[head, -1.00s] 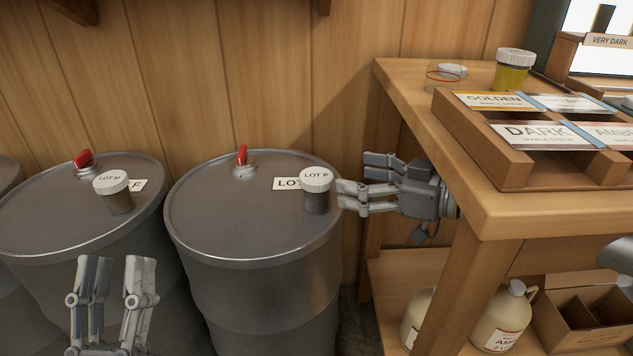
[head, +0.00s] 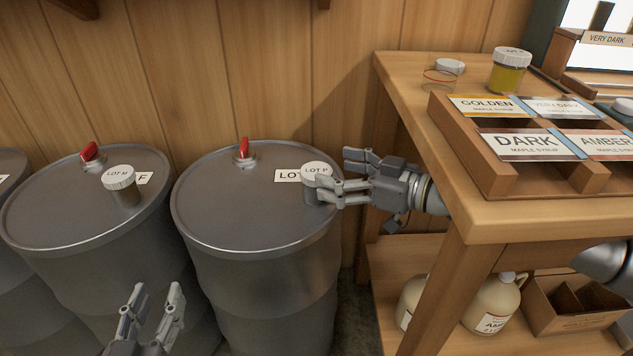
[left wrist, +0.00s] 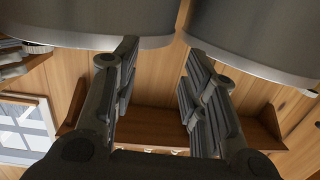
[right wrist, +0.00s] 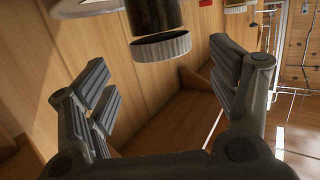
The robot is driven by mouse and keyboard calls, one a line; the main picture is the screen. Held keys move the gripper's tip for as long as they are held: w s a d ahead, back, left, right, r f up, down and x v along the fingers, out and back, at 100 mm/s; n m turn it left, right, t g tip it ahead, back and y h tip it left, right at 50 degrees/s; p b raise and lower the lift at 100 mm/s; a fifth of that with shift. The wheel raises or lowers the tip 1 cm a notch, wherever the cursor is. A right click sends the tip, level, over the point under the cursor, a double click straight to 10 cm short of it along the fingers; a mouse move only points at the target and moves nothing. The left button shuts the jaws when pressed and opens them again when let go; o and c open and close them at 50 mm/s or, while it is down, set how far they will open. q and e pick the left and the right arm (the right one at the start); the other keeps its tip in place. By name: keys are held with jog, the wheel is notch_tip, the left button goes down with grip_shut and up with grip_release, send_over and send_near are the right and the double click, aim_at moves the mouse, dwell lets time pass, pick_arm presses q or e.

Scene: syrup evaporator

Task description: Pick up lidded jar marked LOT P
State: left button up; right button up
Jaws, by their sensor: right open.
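The jar marked LOT P (head: 315,170) has a white ribbed lid and a dark body, and stands on the right part of the right-hand drum's top (head: 240,215). My right gripper (head: 330,178) is open at the jar's right side, its fingers partly covering the jar's body. In the right wrist view the jar's white lid (right wrist: 161,47) shows at the top, between and beyond the two spread fingers. My left gripper (head: 155,305) is open and empty, low in front of the drums. In the left wrist view its fingers (left wrist: 160,90) are apart with nothing between them.
The wooden bench (head: 480,222) is close to my right arm. It bears a label rack (head: 480,165) and an amber jar (head: 509,75). Jugs (head: 490,300) stand on the shelf below.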

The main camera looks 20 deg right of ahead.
aim_at(316, 170)
jog(key=shift+w+a+f, duration=0.25)
jog(key=shift+w+a, duration=0.15)
jog(key=shift+a, duration=0.05)
jog(key=shift+b+x, duration=0.5)
jog(key=shift+x, duration=1.45)
pick_arm(q)
jog(key=r, duration=0.1)
jog(key=r+t, duration=0.1)
jog(key=r+t+h, duration=0.1)
jog(key=r, duration=0.1)
jog(key=shift+w+d+r, duration=0.1)
jog(key=shift+d, duration=0.2)
pick_arm(e)
jog(key=shift+s+f, duration=0.1)
jog(key=shift+f, duration=0.05)
jog(key=c, duration=1.3)
jog(key=shift+o, duration=0.2)
